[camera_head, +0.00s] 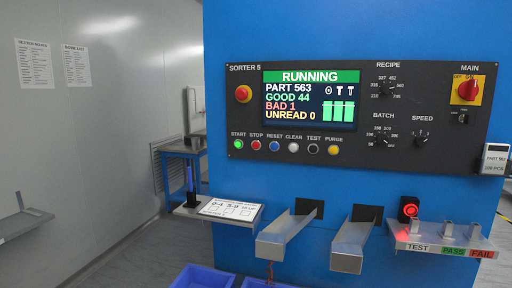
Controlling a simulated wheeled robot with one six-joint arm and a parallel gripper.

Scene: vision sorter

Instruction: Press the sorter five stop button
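The Sorter 5 panel (400,90) is a dark plate on a blue cabinet, facing me. Its screen (310,100) reads RUNNING, part 563, good 44, bad 1, unread 0. Under the screen is a row of small buttons. The red stop button (256,145) is labelled STOP and sits between the green start button (238,143) and the blue reset button (274,146). My gripper is not in view.
Two metal chutes (285,236) (351,245) stick out below the panel. A small shelf (190,210) with a white card (231,210) is at left, and a test shelf (440,240) at right. Blue bins (203,276) lie below. Floor is free at left.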

